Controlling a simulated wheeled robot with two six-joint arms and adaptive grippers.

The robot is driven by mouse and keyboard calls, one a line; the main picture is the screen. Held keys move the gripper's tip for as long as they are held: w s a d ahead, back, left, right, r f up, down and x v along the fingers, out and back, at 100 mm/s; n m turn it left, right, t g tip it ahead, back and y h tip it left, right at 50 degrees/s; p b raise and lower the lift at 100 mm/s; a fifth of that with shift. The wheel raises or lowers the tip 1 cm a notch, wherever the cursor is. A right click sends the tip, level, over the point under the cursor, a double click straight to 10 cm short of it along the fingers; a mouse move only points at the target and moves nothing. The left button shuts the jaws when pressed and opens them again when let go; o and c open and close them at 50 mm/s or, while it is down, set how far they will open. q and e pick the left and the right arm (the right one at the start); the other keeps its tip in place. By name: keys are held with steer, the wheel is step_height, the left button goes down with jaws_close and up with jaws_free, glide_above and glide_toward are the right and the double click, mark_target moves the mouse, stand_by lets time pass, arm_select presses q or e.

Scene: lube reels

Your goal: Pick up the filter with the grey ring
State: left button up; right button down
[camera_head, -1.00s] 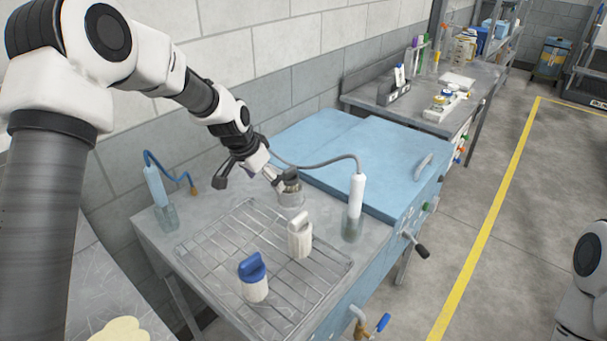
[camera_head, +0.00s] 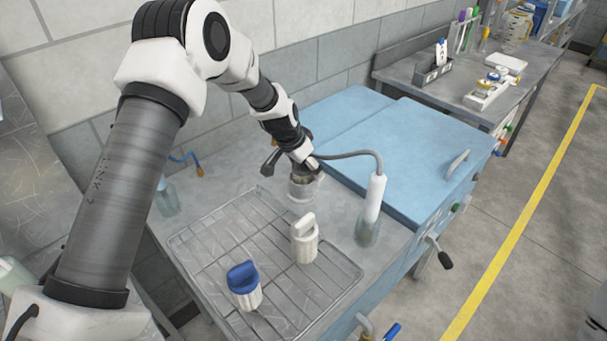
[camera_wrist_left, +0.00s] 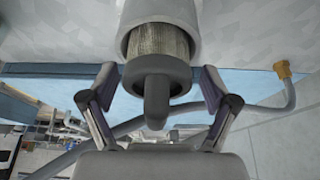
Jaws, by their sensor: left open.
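My left gripper (camera_head: 292,168) is at the top of this filter. In the left wrist view its two fingers (camera_wrist_left: 158,98) are spread on either side of the handle and ring, with gaps on both sides. It is open and holds nothing. My right gripper is not in view.
A white-topped filter (camera_head: 305,238) and a blue-topped filter (camera_head: 244,285) stand on the wire rack (camera_head: 205,262). A white tool in a glass (camera_head: 368,228) with a grey hose stands close to the right. Blue lids (camera_head: 415,150) lie behind.

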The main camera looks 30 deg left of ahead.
arm_select(q)
steer(key=shift+s+r, duration=0.15)
steer(key=shift+c, duration=0.4)
steer(key=shift+s+r, duration=0.2)
steer(key=c, duration=0.5)
steer(key=shift+s, duration=0.1)
steer(key=c, duration=0.7)
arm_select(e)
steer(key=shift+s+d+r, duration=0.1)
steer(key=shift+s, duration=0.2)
arm_select(q)
steer(key=shift+d, duration=0.1)
